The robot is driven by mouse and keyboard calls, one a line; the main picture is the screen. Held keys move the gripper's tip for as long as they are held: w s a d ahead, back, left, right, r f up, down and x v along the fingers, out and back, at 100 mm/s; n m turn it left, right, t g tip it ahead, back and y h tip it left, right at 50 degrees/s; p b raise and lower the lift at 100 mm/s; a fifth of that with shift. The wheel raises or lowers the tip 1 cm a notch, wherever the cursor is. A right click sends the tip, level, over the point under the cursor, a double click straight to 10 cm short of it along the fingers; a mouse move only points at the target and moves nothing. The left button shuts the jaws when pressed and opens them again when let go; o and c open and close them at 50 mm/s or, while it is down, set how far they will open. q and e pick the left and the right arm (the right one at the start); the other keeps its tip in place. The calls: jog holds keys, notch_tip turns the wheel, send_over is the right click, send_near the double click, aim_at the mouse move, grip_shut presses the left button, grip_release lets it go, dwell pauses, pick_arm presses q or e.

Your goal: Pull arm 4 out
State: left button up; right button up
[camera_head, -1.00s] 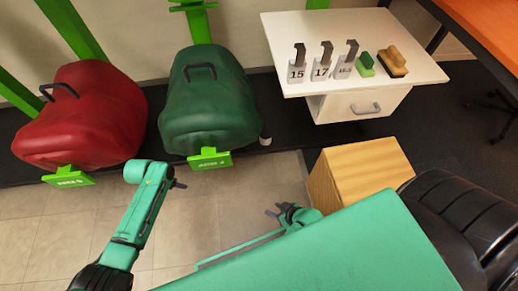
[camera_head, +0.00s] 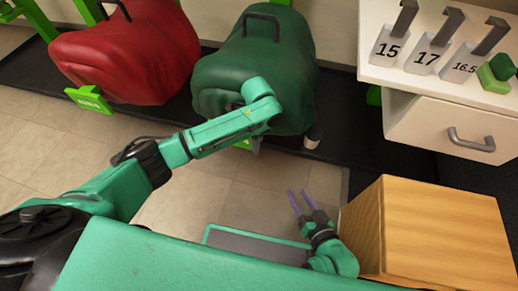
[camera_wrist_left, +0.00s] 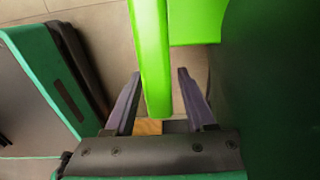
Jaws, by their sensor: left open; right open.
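The green saddle (camera_head: 295,75) sits on a bright green support arm, taken as arm 4, beside the red saddle. Its end plate (camera_head: 242,144) is mostly hidden behind my left arm; its label cannot be read. My left gripper (camera_head: 248,130) is at the saddle's front, partly hidden by its own wrist. In the left wrist view, a bright green bar (camera_wrist_left: 150,50) lies between the open fingers, with a gap visible to the right finger. The saddle's dark side (camera_wrist_left: 270,70) fills the right. My right gripper (camera_head: 300,202) is open and empty, low over the floor.
The red saddle (camera_head: 130,55) with its plate (camera_head: 90,99) is left. A white drawer cabinet (camera_head: 420,110) with numbered gauges is right. A wooden box (camera_head: 440,235) stands close beside my right gripper. Floor between is clear.

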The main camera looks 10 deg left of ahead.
pick_arm(q)
jog(key=shift+f, duration=0.95)
grip_shut()
dwell(0.6)
